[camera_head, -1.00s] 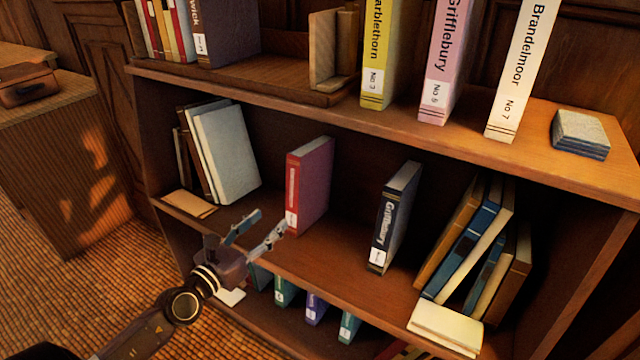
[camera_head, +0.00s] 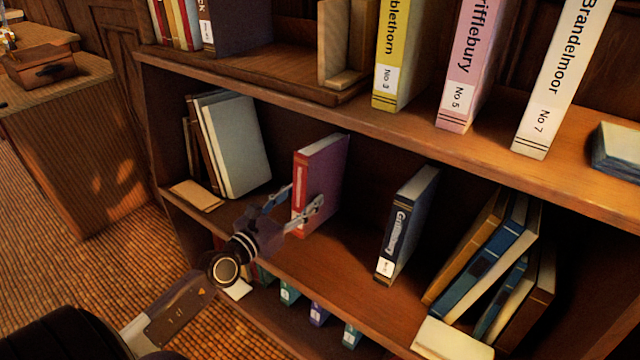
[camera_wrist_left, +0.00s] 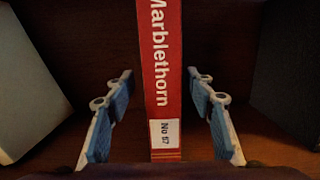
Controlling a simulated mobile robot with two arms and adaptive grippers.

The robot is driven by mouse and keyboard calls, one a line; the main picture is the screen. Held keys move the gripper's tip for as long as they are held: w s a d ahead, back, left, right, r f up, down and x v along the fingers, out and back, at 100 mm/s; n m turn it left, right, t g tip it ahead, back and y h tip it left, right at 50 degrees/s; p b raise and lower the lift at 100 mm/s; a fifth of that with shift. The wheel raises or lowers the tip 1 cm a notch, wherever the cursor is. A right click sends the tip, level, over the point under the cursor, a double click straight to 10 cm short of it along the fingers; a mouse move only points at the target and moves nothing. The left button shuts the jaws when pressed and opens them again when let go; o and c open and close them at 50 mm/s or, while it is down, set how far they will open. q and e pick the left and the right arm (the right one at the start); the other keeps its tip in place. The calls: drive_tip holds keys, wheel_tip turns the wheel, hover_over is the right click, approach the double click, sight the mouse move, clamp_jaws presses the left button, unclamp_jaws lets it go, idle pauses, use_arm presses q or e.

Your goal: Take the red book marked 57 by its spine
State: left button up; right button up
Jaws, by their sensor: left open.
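The red book (camera_head: 325,180) stands upright on the middle shelf, its spine facing out. In the left wrist view the red spine (camera_wrist_left: 160,85) reads Marblethorn, with a white label whose number looks like 57. My left gripper (camera_head: 293,202) is open in front of the lower spine. In the left wrist view its blue-padded fingers (camera_wrist_left: 163,115) stand on either side of the spine, with a gap on both sides. In the head view the gripper hides part of the lower spine and its label. My right gripper is not in view.
A dark blue book (camera_head: 408,225) stands to the right on the same shelf, with free room between. Pale leaning books (camera_head: 232,148) stand to the left. The upper shelf (camera_head: 280,88) overhangs, bearing yellow, pink and white books. Small books (camera_head: 288,292) sit below.

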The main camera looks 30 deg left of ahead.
sight(320, 184)
use_arm(q)
drive_tip(key=w, duration=0.3)
drive_tip(key=shift+w+d, duration=0.2)
drive_tip(key=shift+d, duration=0.1)
drive_tip(key=shift+w, duration=0.35)
clamp_jaws()
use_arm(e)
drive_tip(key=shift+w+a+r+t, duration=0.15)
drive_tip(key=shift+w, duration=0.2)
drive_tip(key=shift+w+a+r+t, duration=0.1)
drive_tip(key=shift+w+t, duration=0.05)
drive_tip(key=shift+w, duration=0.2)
use_arm(q)
drive_tip(key=shift+r, duration=0.2)
